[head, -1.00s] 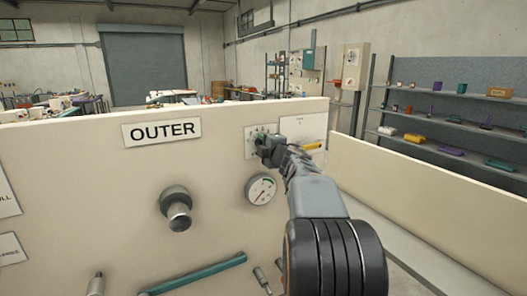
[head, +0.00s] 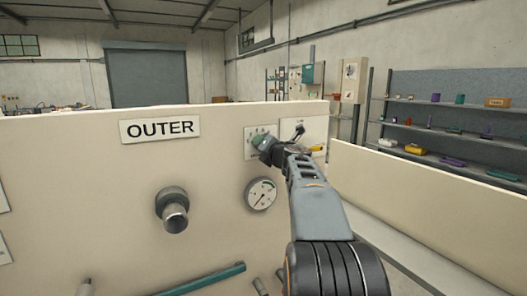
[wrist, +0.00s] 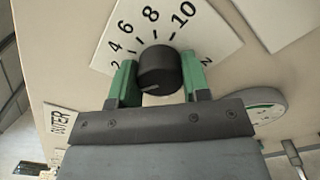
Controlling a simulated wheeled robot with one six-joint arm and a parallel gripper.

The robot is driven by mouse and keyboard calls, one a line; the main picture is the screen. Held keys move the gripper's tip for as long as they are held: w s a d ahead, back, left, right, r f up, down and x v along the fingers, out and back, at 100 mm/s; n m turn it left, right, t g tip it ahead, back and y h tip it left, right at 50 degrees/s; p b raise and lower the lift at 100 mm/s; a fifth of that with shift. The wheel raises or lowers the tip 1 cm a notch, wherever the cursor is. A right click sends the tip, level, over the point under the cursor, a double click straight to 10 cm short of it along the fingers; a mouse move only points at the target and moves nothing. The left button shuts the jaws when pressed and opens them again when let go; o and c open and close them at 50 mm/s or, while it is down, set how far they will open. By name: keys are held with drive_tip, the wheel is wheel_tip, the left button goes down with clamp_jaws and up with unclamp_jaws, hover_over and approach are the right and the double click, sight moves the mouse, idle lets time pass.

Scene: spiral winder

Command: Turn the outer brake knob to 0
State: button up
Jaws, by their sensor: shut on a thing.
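The outer brake knob (wrist: 159,68) is a dark round knob on a white dial plate (wrist: 232,42). In the wrist view 4, 6, 8 and 10 read around its upper side. A small white mark shows low on the knob, on the side away from 8. My gripper (wrist: 160,75) has its green fingers on either side of the knob and is shut on it. In the head view my gripper (head: 264,145) is at the dial plate (head: 250,152), right of the OUTER sign (head: 160,128), and hides the knob.
A round gauge (head: 261,194) sits just below the dial. A metal cylinder (head: 173,210) sticks out of the panel at left. A second white plate (head: 314,135) is right of the dial, partly behind my arm. Shelves (head: 445,125) stand far behind at right.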

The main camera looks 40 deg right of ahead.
drive_tip(key=shift+f+n+b, duration=0.1)
drive_tip(key=shift+n+b, duration=0.4)
drive_tip(key=shift+n, duration=0.6)
drive_tip(key=o, duration=0.9)
drive_tip(key=shift+o, duration=0.2)
drive_tip(key=s+a+b, duration=0.2)
drive_tip(key=s, duration=1.1)
drive_tip(key=shift+s, duration=0.3)
